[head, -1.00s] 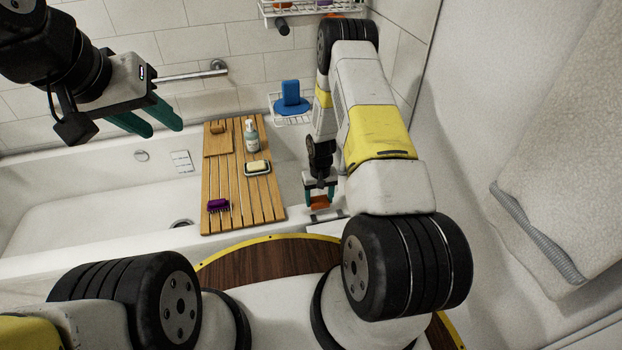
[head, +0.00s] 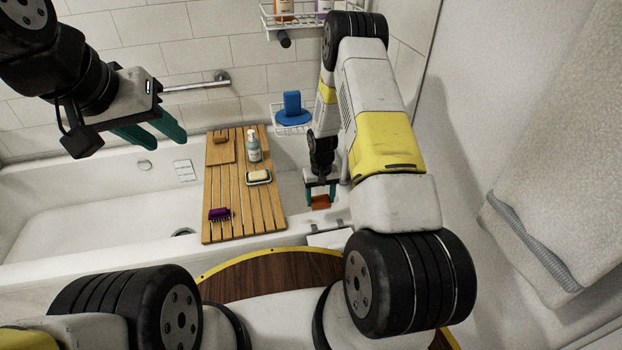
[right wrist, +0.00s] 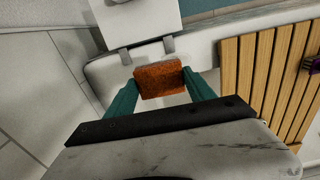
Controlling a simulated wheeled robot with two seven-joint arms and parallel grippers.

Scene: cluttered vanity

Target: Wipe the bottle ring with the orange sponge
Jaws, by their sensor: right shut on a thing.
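The orange sponge (head: 321,201) is held between the fingers of my right gripper (head: 320,194), over the tub's rim to the right of the wooden bath board. In the right wrist view the sponge (right wrist: 159,79) sits between the teal fingertips of the right gripper (right wrist: 160,84). My left gripper (head: 150,132) is raised over the tub at the upper left, its two teal fingers apart and empty. A pale bottle (head: 253,144) with a pump stands upright on the board.
A wire basket with a blue item (head: 292,108) hangs behind. Something white (head: 327,240) hangs on the near rim.

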